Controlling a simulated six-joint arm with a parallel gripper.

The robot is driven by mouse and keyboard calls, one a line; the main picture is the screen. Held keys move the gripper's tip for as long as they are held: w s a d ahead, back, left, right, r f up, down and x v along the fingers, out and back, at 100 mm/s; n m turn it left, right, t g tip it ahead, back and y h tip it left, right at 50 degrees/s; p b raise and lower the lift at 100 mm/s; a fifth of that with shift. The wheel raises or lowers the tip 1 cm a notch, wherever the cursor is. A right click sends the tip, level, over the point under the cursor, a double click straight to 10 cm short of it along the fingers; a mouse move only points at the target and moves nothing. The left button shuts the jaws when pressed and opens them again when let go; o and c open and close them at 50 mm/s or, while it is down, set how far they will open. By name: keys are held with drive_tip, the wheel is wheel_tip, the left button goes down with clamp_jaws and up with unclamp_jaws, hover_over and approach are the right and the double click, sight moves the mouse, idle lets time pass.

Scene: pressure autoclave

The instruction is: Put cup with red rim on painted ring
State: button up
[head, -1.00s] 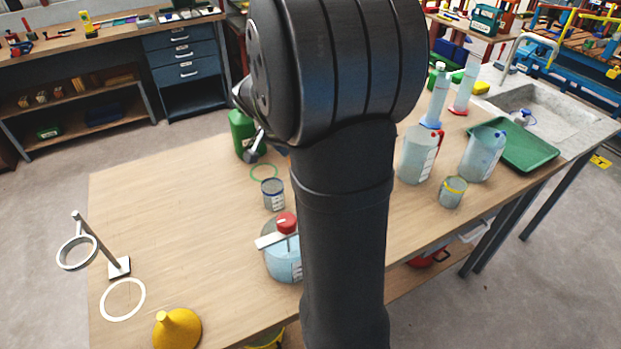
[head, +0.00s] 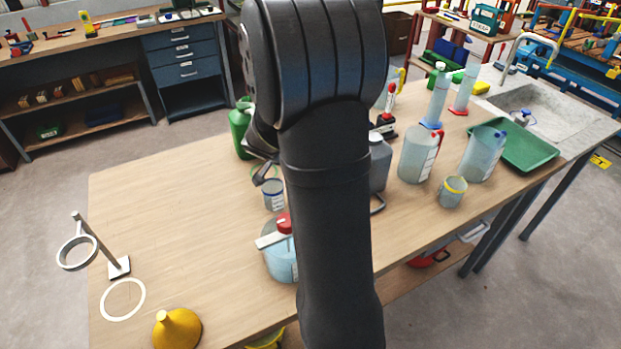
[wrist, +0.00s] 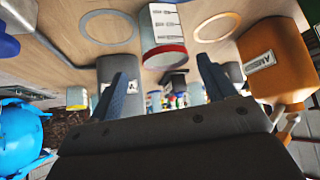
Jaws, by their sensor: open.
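The cup with the red rim (wrist: 164,40) shows in the wrist view, upside down in the picture, with a white label on its side. It lies beyond my fingertips, in line with the gap between them. My gripper (wrist: 163,68) is open and empty. The cup is not visible in the head view, where my arm covers the middle of the table. In the wrist view, a grey ring (wrist: 82,27) and a tan ring (wrist: 197,31) are painted on either side of the cup. In the head view, a white ring (head: 105,302) is painted at the front left.
A ring stand (head: 118,266) and a yellow funnel (head: 177,330) are at the left. An orange container (wrist: 275,62) stands at the right in the wrist view. The left table is mostly clear.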

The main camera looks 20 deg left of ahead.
drive_tip(key=shift+a+x, duration=0.15)
drive_tip(key=shift+x, duration=1.65)
drive_tip(key=shift+a+x, duration=0.2)
drive_tip(key=shift+x, duration=1.6)
drive_tip(key=shift+w, duration=0.15)
drive_tip(key=shift+c, duration=0.5)
drive_tip(key=c, duration=1.1)
drive_tip(key=shift+o, duration=0.2)
drive_tip(key=shift+r, duration=0.1)
wheel_tip(320, 180, up, 8)
drive_tip(key=s, duration=0.2)
drive_tip(key=w+a+f, duration=0.1)
drive_tip(key=w+f, duration=0.1)
drive_tip(key=w, duration=0.1)
drive_tip(key=w+a+f, duration=0.2)
drive_tip(key=w, duration=0.1)
drive_tip(key=w+a+f, duration=0.1)
drive_tip(key=w+a, duration=0.1)
drive_tip(key=w, duration=0.2)
drive_tip(key=shift+a+f, duration=0.1)
drive_tip(key=shift+f, duration=0.3)
drive_tip(key=shift+w+a+f, duration=0.25)
drive_tip(key=shift+w+f, duration=0.3)
drive_tip(key=shift+w, duration=0.1)
drive_tip(key=shift+w+a+f, duration=0.25)
drive_tip(key=shift+w+f, duration=0.25)
drive_tip(key=shift+w, duration=0.15)
